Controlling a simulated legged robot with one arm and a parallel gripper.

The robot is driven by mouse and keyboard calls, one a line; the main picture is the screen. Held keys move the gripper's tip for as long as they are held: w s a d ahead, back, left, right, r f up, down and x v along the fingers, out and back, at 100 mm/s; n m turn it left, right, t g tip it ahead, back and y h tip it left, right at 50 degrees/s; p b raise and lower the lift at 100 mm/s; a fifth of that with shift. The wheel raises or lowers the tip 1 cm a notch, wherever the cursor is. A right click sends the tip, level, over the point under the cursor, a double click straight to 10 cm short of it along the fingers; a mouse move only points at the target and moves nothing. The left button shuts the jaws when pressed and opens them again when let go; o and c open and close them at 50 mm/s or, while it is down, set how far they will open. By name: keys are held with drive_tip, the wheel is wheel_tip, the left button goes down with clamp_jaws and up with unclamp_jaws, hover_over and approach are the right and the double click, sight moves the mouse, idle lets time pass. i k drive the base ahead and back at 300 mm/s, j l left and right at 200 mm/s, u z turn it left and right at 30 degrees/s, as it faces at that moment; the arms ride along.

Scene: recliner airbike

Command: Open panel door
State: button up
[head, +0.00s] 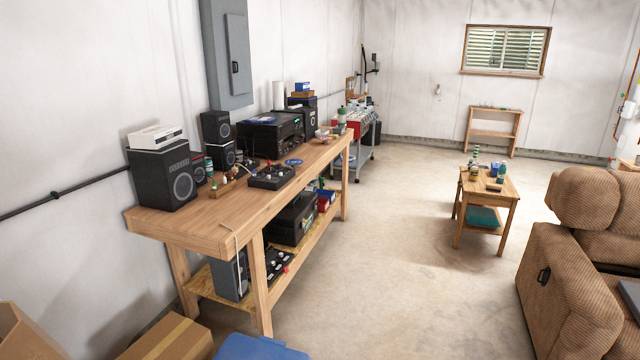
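A grey electrical panel (213,62) is mounted on the left wall above the wooden workbench. Its panel door (238,54) is a narrower grey plate on the front with a small dark latch (235,67). The door looks closed, flat against the panel. The top of the panel is cut off by the picture edge. My gripper is not in view.
A workbench (190,222) with speakers and electronics stands below the panel, between it and the open floor (390,270). Cardboard boxes (172,338) and a blue object (258,347) lie at the front. A small wooden table (487,192) and a brown recliner (575,280) are at right.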

sight(237, 27)
drive_tip(key=i+l, duration=0.1)
drive_tip(key=i, duration=3.65)
drive_tip(key=j+u, duration=0.05)
drive_tip(key=j, duration=0.05)
